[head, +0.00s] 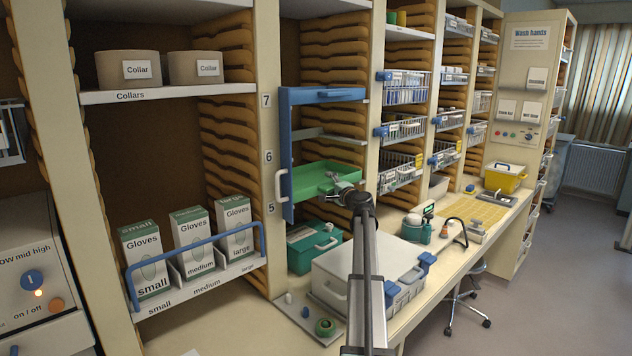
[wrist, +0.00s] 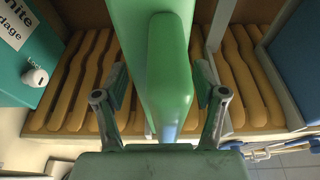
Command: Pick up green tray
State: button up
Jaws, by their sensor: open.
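The green tray (head: 312,182) sits in the shelf bay behind the blue-framed door, between the labels 5 and 6. My gripper (head: 336,184) is at the tray's front right edge. In the wrist view the tray's green wall (wrist: 168,75) stands between the two fingers of my gripper (wrist: 160,98). The fingers are open, one on each side of the wall, with a visible gap on the left and a narrower one on the right. The tray's far part is out of the wrist view.
The blue-framed door (head: 287,150) stands left of the tray. Below are a teal box (head: 305,250) and a white case (head: 340,268) on the counter. Ribbed shelf runners (wrist: 240,80) flank the tray. Wire baskets (head: 405,90) hang in the bay to the right.

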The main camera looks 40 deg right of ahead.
jog(key=shift+w, duration=0.25)
grip_shut()
jog(key=shift+s, duration=0.1)
jog(key=shift+r, duration=0.15)
